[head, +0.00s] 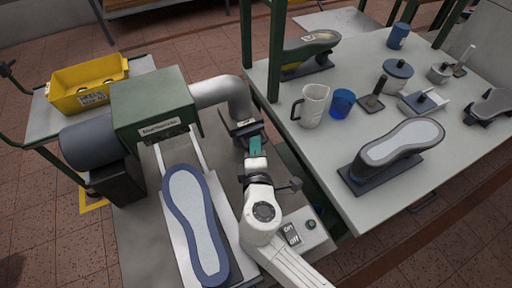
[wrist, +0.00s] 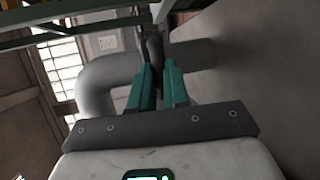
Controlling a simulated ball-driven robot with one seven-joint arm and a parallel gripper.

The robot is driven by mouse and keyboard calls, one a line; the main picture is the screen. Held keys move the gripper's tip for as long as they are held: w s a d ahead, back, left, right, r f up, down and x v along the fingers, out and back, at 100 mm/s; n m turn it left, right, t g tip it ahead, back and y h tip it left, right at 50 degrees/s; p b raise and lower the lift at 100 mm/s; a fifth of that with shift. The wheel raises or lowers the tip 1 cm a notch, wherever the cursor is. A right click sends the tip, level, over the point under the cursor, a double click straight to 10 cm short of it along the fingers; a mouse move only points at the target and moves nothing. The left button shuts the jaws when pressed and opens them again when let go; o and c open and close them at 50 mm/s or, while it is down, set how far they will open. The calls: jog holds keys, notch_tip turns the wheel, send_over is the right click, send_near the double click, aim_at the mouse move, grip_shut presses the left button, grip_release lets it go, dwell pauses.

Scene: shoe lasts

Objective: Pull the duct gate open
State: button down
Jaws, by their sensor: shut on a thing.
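The grey duct (head: 222,90) curves out of the green machine and bends down to the duct gate (head: 244,127), a small dark plate across its lower end. My gripper (head: 255,141), with teal fingers, is at the right side of the gate. In the wrist view my gripper (wrist: 158,68) is shut with its fingertips on a dark upright part of the duct gate (wrist: 155,45). The pale duct (wrist: 100,85) shows behind and to the left of the fingers. The gripped part is mostly hidden by the fingers in the head view.
The green machine (head: 152,105) and a blue-edged sole shape (head: 195,225) are left of my arm. A control box with on and off labels (head: 300,232) is close right of it. The grey table (head: 320,155) with shoe lasts, mugs and tools stands on the right.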

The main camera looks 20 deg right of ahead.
jog(key=shift+s, duration=0.15)
jog(key=s, duration=0.7)
jog(key=shift+f, duration=0.1)
jog(key=c, duration=1.1)
grip_release()
jog(key=shift+s, duration=0.15)
jog(key=b+v, duration=0.2)
jog(key=v, duration=0.8)
jog(key=shift+s+a, duration=0.2)
jog(key=shift+s, duration=0.15)
jog(key=shift+s, duration=0.1)
